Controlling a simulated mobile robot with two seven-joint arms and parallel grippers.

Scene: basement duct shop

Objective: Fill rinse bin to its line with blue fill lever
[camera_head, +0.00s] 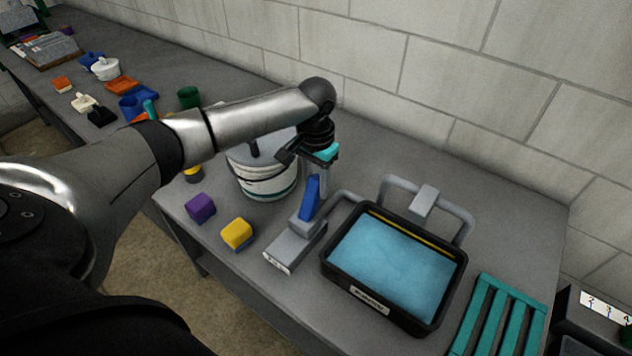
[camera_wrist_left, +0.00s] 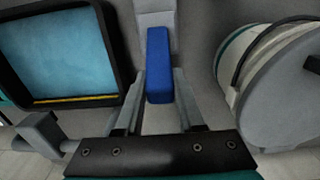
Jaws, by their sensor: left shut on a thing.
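The rinse bin (camera_head: 457,262) is a black tray with a label on its front, holding light blue water (camera_head: 390,268). A yellow line (camera_head: 405,228) shows on its far inner wall, just above the water. The blue fill lever (camera_head: 308,200) stands up, slightly tilted, from a grey valve block (camera_head: 292,248) left of the bin. My left gripper (camera_head: 315,180) is shut on the lever from above. In the left wrist view, the gripper's fingers (camera_wrist_left: 158,98) lie on either side of the blue lever (camera_wrist_left: 159,60). My right gripper is not in view.
A white bucket (camera_head: 262,180) stands close behind the lever. Purple (camera_head: 200,208) and yellow (camera_head: 237,233) blocks lie to its left. A grey pipe frame (camera_head: 462,226) stands behind the bin, and a teal slatted rack (camera_head: 500,315) lies to its right.

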